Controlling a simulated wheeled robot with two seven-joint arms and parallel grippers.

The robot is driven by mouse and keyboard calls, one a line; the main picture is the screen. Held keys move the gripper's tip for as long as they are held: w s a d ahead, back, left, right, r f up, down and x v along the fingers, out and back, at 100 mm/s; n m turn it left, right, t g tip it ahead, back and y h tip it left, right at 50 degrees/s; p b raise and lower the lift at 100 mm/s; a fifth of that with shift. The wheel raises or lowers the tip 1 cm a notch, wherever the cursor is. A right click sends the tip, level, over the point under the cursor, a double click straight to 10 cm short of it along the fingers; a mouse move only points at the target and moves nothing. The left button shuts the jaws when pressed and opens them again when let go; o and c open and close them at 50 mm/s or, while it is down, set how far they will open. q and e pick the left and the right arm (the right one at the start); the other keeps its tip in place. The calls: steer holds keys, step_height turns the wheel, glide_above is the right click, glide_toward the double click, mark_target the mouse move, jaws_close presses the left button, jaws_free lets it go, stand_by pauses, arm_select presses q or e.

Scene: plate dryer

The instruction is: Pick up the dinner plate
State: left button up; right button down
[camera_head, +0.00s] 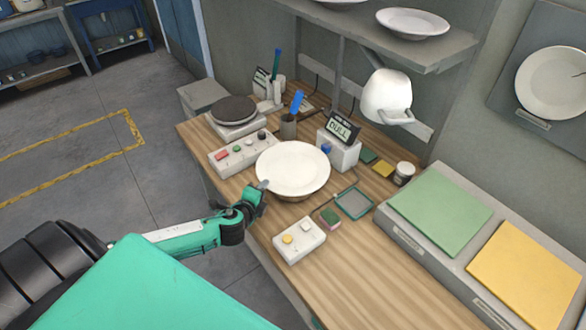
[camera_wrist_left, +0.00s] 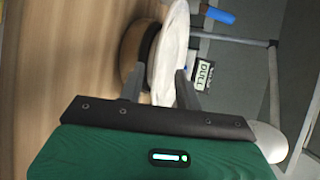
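The white dinner plate (camera_head: 293,168) lies flat, raised on a round wooden stand, on the workbench. In the left wrist view the plate (camera_wrist_left: 172,45) shows edge-on, beside the stand (camera_wrist_left: 135,55) with its dark upper rim. My left gripper (camera_head: 262,187) is at the plate's near-left edge. In the left wrist view its two fingers (camera_wrist_left: 160,80) are apart, with the plate's rim between them. A gap shows on the stand's side; the other finger is close to the plate, and I cannot tell whether it touches. My right gripper is not in view.
A small button box (camera_head: 299,241) is in front.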

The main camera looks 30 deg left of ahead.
arm_select(q)
steer(key=shift+p+x, duration=1.1)
steer(key=shift+x, duration=1.15)
steer(key=shift+w+d+f, duration=0.1)
steer(key=shift+w+f, duration=0.25)
steer(key=shift+f, duration=0.1)
steer(key=shift+c, duration=0.2)
jaws_close()
steer(key=shift+r, duration=0.1)
